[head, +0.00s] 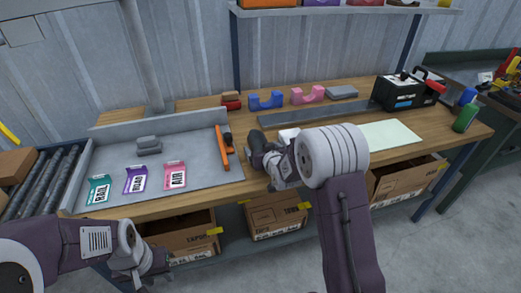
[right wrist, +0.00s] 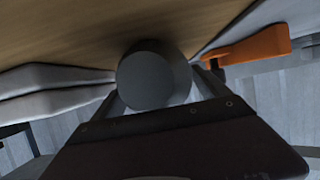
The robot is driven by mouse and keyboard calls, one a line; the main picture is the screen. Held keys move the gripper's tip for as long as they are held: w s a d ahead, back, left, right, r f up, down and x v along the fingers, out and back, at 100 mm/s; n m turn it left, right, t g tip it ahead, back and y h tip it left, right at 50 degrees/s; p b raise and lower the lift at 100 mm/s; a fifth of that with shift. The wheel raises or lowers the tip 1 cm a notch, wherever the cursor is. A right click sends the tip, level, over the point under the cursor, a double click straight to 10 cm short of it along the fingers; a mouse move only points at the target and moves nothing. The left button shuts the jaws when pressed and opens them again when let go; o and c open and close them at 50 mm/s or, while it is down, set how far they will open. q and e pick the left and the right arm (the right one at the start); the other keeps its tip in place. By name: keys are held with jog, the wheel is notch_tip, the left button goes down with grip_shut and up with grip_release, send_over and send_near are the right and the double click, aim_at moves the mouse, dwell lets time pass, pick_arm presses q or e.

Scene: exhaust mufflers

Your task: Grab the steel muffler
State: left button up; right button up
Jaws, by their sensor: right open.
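A dark grey cylinder (head: 256,141), which looks like the muffler, is on the wooden bench just right of the grey tray. My right gripper (head: 262,158) is right at it, and the wrist partly hides it. In the right wrist view the round end of the cylinder (right wrist: 153,76) is between the two open fingers of the right gripper (right wrist: 160,92). I cannot tell whether the fingers touch it. My left gripper (head: 155,262) is low at the lower left, in front of the bench and away from the cylinder; its jaw state is unclear.
The grey tray (head: 112,160) holds several labelled cards, a grey block (head: 148,145) and an orange tool (head: 222,148). Blue (head: 266,100) and pink (head: 307,95) holders stand behind. A black box (head: 400,92) and a pale green mat (head: 390,135) are at right. Cartons sit below.

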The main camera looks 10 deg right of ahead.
aim_at(258, 135)
jog(key=shift+s+r, duration=0.15)
jog(key=shift+c, duration=0.9)
grip_shut()
jog(key=shift+r, duration=0.5)
notch_tip(258, 135, up, 3)
jog(key=shift+r+p, duration=0.1)
jog(key=shift+p, duration=0.45)
jog(key=s+d+r+p, duration=0.2)
jog(key=s+d+r, duration=0.4)
jog(key=s+d, duration=0.2)
jog(key=shift+d+r+p, duration=0.2)
jog(key=shift+r+p, duration=0.2)
